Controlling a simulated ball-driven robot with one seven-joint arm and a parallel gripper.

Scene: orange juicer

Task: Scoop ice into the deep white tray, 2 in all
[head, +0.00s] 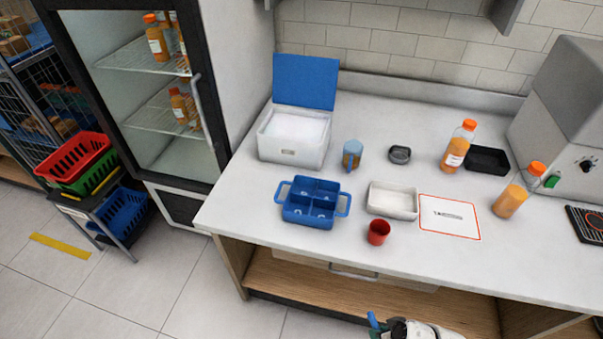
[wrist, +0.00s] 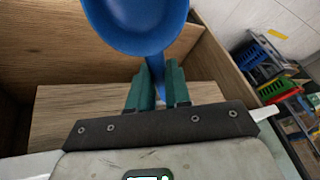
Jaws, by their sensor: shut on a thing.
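My gripper (wrist: 160,88) is shut on the handle of a blue scoop (wrist: 137,25), whose rounded bowl fills the top of the wrist view. In the head view a small blue part of the scoop (head: 373,320) shows at the bottom edge, in front of and below the counter. The deep white tray (head: 393,213) stands on the counter and looks empty. A white ice box (head: 290,153) with its blue lid (head: 305,82) raised stands farther back left, with white contents.
A blue divided caddy (head: 310,217) and a red cup (head: 378,232) stand near the tray. The wooden cabinet (wrist: 70,115) is close below my gripper.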

